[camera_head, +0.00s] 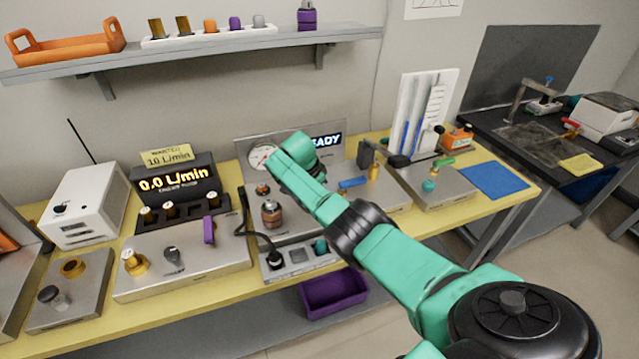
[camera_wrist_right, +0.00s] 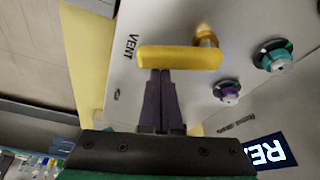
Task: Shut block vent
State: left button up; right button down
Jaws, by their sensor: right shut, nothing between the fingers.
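In the right wrist view, a yellow bar handle (camera_wrist_right: 180,59) sits on a brass post (camera_wrist_right: 205,37) beside the word VENT on a light grey metal block (camera_wrist_right: 170,20). My right gripper (camera_wrist_right: 161,73) is shut and empty. Its dark fingertips meet the long side of the handle in the picture; I cannot tell whether they touch it. In the head view my green right arm (camera_head: 405,260) reaches from the lower right to the panel with the gauge, and hides its own gripper and the yellow handle. My left gripper is not in view.
Teal (camera_wrist_right: 272,55) and purple (camera_wrist_right: 227,92) fittings sit beside the handle. In the head view a round gauge (camera_head: 263,157), a display ending in "ADY" (camera_head: 326,141) and a blue lever (camera_head: 352,183) are near my arm. A purple bin (camera_head: 333,292) is below the yellow bench.

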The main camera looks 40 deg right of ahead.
jog(key=shift+s+a+m, duration=0.1)
jog(key=shift+a+m, duration=0.35)
jog(key=shift+m, duration=0.15)
jog(key=shift+s+a+p, duration=0.1)
jog(key=shift+a+p, duration=0.3)
jog(key=shift+a, duration=0.2)
jog(key=d, duration=0.1)
jog(key=d+p, duration=0.1)
jog(key=s+d+r, duration=0.1)
jog(key=shift+d+p, duration=0.35)
jog(key=b+v, duration=0.1)
jog(key=v, duration=0.8)
jog(key=shift+w+b, duration=0.3)
jog(key=shift+w, duration=0.25)
jog(key=shift+f, duration=0.1)
